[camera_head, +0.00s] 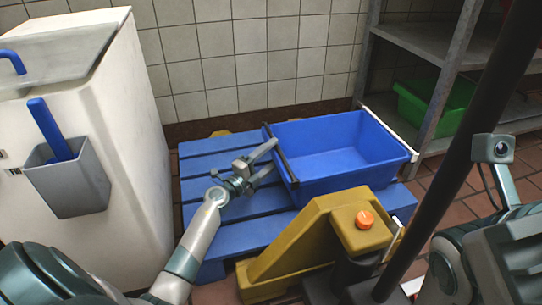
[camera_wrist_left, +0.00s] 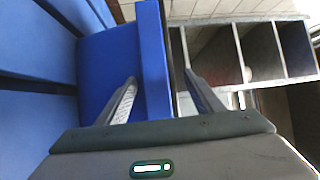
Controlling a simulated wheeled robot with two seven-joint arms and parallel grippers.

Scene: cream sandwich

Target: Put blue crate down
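The empty blue crate (camera_head: 335,160) is at the right part of the blue pallet (camera_head: 235,235), with a black bar along its left rim and a pale bar along its right rim. Whether its base lies fully flat on the pallet is hard to tell. My left gripper (camera_head: 272,156) is open at the crate's left rim. In the left wrist view its two fingers (camera_wrist_left: 163,92) are spread, with the blue crate wall (camera_wrist_left: 153,50) and the dark bar between them, and gaps show. My right arm is at the right edge; its fingers are not visible.
A yellow pallet jack (camera_head: 310,240) with an orange knob stands in front of the crate. A metal shelf (camera_head: 440,45) holding a green crate (camera_head: 440,105) is at the right. A white cabinet (camera_head: 110,150) with a grey holder (camera_head: 70,185) is at the left. The pallet's left part is clear.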

